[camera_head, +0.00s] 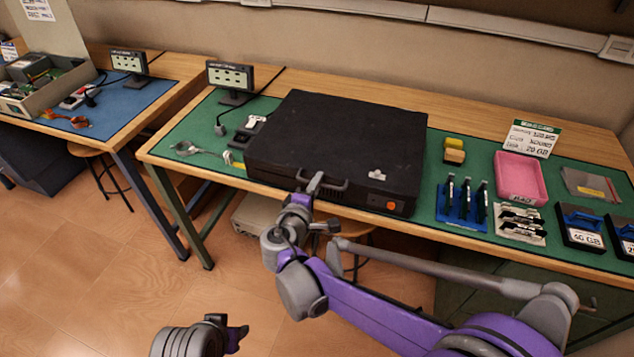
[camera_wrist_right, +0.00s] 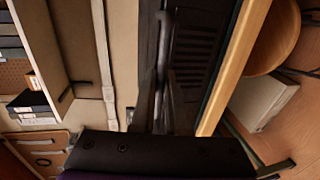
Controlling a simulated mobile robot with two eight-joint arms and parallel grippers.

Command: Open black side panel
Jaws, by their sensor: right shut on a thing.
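A wide black case (camera_head: 340,140) lies flat on the green mat, with its black panel facing up. A curved black handle (camera_head: 334,186) sits at its front edge. My right gripper (camera_head: 316,183) is at the left part of this handle and shut on it. In the right wrist view, the two fingers (camera_wrist_right: 164,82) close around the handle bar (camera_wrist_right: 163,40), with the vented dark case front (camera_wrist_right: 195,45) beside it. The panel lies level with no visible gap. My left gripper (camera_head: 238,333) is low in the head view, away from the table; its finger gap is unclear.
Right of the case are a blue rack of cards (camera_head: 462,205), a pink tray (camera_head: 521,178) and yellow blocks (camera_head: 454,151). A small display (camera_head: 230,76) and loose cables (camera_head: 190,148) are on the left. A stool (camera_head: 345,237) stands below the table edge.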

